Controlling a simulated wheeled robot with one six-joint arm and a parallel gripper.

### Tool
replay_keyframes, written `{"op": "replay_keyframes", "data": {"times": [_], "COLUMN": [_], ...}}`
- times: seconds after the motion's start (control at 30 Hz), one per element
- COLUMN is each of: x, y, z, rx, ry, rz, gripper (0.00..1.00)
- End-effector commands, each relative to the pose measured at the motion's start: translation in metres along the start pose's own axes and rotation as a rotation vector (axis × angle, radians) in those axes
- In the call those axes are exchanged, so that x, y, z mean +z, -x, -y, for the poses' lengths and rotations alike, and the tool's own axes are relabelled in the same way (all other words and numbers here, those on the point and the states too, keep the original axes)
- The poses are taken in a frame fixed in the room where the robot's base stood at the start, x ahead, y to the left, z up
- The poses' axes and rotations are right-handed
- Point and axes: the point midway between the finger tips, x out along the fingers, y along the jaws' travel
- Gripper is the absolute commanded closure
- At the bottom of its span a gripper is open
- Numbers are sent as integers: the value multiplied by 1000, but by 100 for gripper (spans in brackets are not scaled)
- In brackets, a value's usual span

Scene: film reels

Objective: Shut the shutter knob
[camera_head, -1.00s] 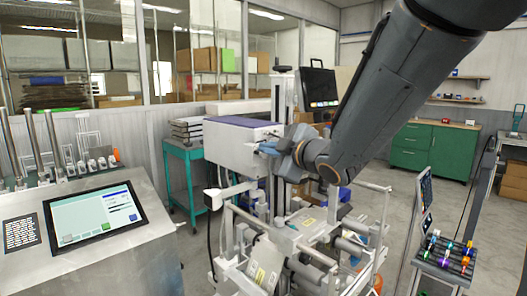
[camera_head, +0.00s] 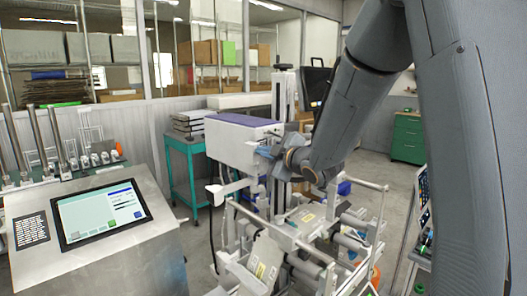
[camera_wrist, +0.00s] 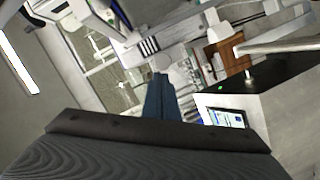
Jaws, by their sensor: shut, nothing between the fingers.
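My gripper (camera_head: 262,152) is at the right front side of the white machine box (camera_head: 232,143) with the purple top. Its blue fingers (camera_wrist: 160,82) point up the middle of the wrist view and are shut together with nothing between them. I cannot tell whether the fingertips touch the box. I cannot make out the shutter knob in either view; it may be small or hidden behind my gripper and wrist.
A metal console with a screen (camera_head: 102,213) stands at the front left. A rail frame with rollers (camera_head: 310,245) lies below my gripper. A teal cart (camera_head: 183,170) stands behind the machine. A green cabinet (camera_head: 408,138) is at the back right.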

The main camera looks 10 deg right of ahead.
Motion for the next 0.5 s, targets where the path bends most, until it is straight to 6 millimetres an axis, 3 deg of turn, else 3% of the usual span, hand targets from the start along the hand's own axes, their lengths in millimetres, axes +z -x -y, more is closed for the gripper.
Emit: {"op": "replay_keyframes", "data": {"times": [0.3, 0.5], "x": [1, 10], "y": [0, -3], "z": [2, 16], "rx": [0, -1], "ry": [0, -1], "rz": [0, 1], "gripper": [100, 100]}}
